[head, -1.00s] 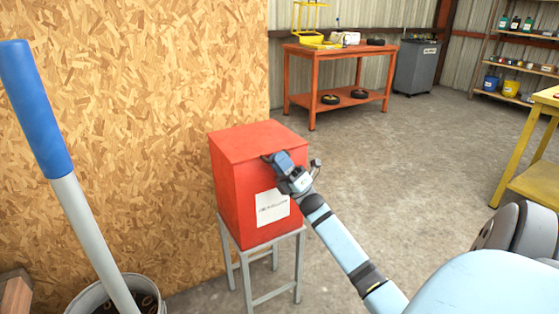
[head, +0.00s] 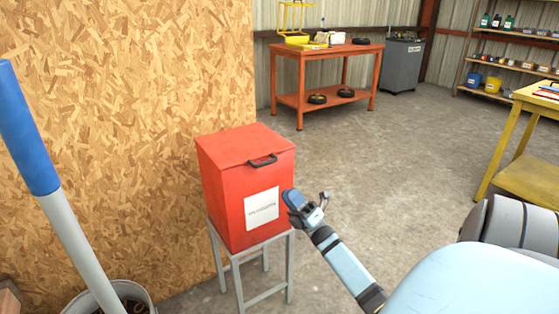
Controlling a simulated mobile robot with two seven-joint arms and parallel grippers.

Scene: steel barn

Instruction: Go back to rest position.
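My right gripper (head: 307,203) is in front of and to the right of a red box (head: 222,190). Its fingers look spread apart with nothing between them. It appears clear of the box. The red box has a closed lid with a dark handle (head: 263,161) at its front edge and a white label (head: 262,210) on its front. It stands on a grey metal stand (head: 239,281). My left gripper is not in view.
A chipboard wall (head: 120,130) stands behind the box. A blue-and-grey pole (head: 65,215) leans from a bucket (head: 140,292) at left. An orange workbench (head: 330,54), a yellow table (head: 522,125) and shelves stand farther off. The concrete floor between is open.

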